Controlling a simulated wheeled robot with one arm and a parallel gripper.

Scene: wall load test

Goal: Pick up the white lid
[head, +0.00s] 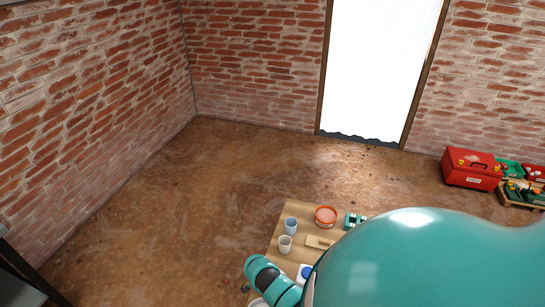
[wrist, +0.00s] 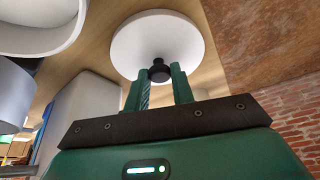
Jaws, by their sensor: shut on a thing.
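The white lid (wrist: 185,38) is a round disc with a black knob (wrist: 159,72) in the upper middle of the wrist view. My gripper (wrist: 158,80) has its two green fingers on either side of the knob and is shut on it. The wooden table top shows behind the lid; I cannot tell whether the lid touches it. In the head view my teal arm covers the table's right part, and my fingers are hidden. A sliver of something white (head: 258,302) shows at the bottom edge there, too small to tell what it is.
The wooden table (head: 272,250) holds a blue cup (head: 291,225), a pale cup (head: 285,244), an orange-red tub (head: 325,217) and a wooden block (head: 319,242). In the wrist view a white rounded vessel (wrist: 45,45) is close at left.

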